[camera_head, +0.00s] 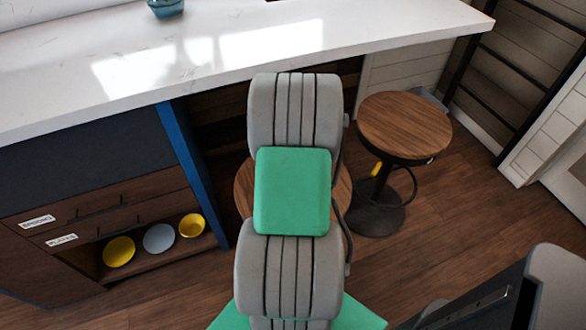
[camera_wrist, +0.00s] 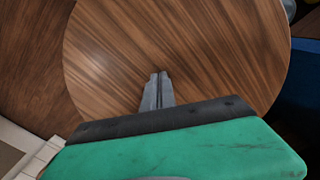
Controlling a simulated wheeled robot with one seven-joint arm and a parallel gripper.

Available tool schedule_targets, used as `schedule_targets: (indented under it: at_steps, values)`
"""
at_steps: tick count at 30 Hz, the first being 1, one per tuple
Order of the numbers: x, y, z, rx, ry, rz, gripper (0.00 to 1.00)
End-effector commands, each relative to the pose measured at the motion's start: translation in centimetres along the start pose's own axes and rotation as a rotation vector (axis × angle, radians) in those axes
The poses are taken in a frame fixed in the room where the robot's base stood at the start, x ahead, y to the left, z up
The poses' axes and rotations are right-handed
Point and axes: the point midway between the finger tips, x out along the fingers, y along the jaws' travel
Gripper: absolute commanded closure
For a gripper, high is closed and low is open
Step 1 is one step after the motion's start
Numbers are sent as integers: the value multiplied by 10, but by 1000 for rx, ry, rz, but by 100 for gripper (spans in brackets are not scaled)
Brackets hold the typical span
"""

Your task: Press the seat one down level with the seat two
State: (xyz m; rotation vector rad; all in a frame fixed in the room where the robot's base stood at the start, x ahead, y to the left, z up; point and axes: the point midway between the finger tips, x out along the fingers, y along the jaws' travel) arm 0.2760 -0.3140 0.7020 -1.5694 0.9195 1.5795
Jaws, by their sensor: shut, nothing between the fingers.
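Two round stools with wood-grain seats stand at the counter; no label shows which is seat one or seat two. The left seat (camera_head: 242,190) is mostly hidden behind my arm. The right seat (camera_head: 404,124) is in plain view on a dark post and base, with a yellow lever (camera_head: 377,169) under it. In the wrist view my gripper (camera_wrist: 158,76) is shut and empty over a wooden seat (camera_wrist: 215,60), which looks to be the left one. I cannot tell whether the fingertips touch it. My gripper is hidden in the head view.
A white counter (camera_head: 200,55) runs above and behind the stools, with a blue bowl (camera_head: 166,8) on it. A blue panel (camera_head: 192,172) and a drawer cabinet (camera_head: 95,215) stand to the left.

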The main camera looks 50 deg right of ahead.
Motion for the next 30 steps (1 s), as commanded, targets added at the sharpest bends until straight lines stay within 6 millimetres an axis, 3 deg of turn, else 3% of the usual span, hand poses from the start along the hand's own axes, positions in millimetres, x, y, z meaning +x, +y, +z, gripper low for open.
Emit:
schedule_targets:
  at_steps: [21,30]
  values:
    - [-71,0,-2,0,6,-1,100]
    - [-70,0,-2,0,6,-1,100]
